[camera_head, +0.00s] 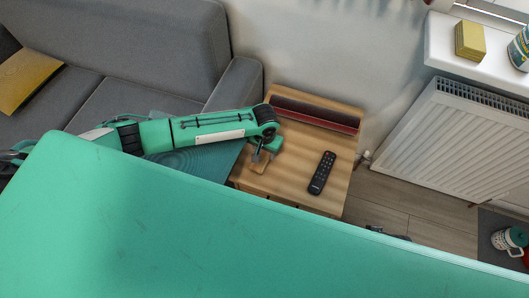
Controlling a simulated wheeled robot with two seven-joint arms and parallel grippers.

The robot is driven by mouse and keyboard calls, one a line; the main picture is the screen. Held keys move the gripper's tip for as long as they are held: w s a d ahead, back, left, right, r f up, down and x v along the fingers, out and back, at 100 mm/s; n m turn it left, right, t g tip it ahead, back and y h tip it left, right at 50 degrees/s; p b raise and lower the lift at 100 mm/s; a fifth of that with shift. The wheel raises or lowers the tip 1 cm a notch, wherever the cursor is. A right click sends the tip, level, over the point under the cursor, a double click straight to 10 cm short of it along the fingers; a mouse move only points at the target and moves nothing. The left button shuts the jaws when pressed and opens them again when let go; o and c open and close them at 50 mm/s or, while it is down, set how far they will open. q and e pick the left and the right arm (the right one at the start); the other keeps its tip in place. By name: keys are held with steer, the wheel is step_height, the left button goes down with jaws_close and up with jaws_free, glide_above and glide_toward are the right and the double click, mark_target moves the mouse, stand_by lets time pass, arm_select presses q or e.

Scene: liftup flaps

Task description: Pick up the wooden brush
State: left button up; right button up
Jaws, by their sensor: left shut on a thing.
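The wooden brush (260,164) shows as a small light-brown piece at the near left part of the wooden side table (298,181). My left gripper (260,156) reaches in from the left over the table and is shut on the brush. The fingers and the wrist hide part of the brush. I cannot tell whether the brush touches the tabletop or is just above it. My right gripper is not in view.
A black remote (321,173) lies on the table's right part. A dark red, long object (315,114) runs along its back edge. A grey sofa (150,50) stands at the left, a white radiator (455,140) at the right. My green body covers the foreground.

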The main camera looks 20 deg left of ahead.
mark_target(264, 153)
arm_select(q)
steer(key=shift+r, duration=0.1)
